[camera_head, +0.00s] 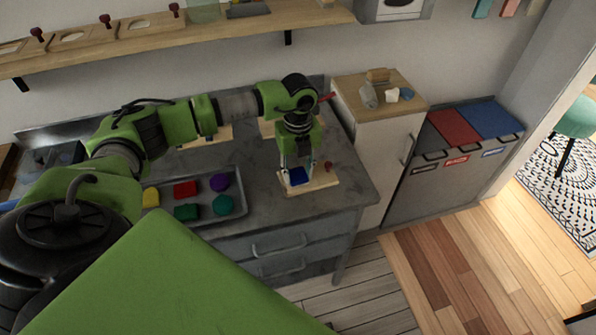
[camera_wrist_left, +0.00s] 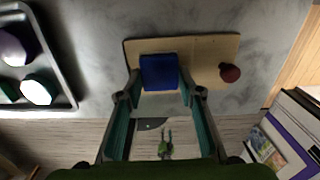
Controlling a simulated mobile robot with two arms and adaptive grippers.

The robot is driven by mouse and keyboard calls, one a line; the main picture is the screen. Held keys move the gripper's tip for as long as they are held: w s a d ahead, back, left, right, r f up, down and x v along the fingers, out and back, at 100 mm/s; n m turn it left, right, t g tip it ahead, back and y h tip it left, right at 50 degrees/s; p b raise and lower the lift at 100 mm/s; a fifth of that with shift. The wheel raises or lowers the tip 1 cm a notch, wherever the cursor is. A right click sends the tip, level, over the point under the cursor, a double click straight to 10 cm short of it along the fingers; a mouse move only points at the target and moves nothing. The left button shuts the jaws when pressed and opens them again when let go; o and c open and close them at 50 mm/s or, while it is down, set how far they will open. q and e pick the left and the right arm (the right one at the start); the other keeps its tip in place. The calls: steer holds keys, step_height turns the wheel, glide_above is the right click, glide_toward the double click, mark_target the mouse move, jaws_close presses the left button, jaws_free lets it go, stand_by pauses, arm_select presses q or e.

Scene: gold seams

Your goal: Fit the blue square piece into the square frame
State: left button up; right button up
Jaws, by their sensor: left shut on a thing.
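The blue square piece (camera_head: 299,176) is at the lower end of my left gripper (camera_head: 296,163), over a light wooden board with a red knob, the frame (camera_head: 323,182). The left wrist view shows the blue piece (camera_wrist_left: 158,72) between the fingertips of my left gripper (camera_wrist_left: 160,96), which is shut on it. The wooden frame (camera_wrist_left: 208,52) lies flat around and behind the piece, with its red knob to the right. The piece covers any opening beneath it. I cannot tell whether it is seated or just above. My right gripper is not in view.
A grey tray (camera_head: 236,184) with several coloured pieces stands left of the frame. Other wooden boards (camera_head: 272,129) lie farther back on the grey counter (camera_head: 262,202). The counter's front edge is close to the frame. A white cabinet (camera_head: 372,132) stands to the right.

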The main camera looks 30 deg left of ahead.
arm_select(q)
steer(key=shift+f, duration=0.25)
steer(key=o, duration=1.2)
steer(key=shift+o, duration=0.2)
steer(key=shift+r, duration=0.15)
steer(key=shift+r+p, duration=2.4)
steer(key=shift+r, duration=1.05)
steer(key=shift+f, duration=0.1)
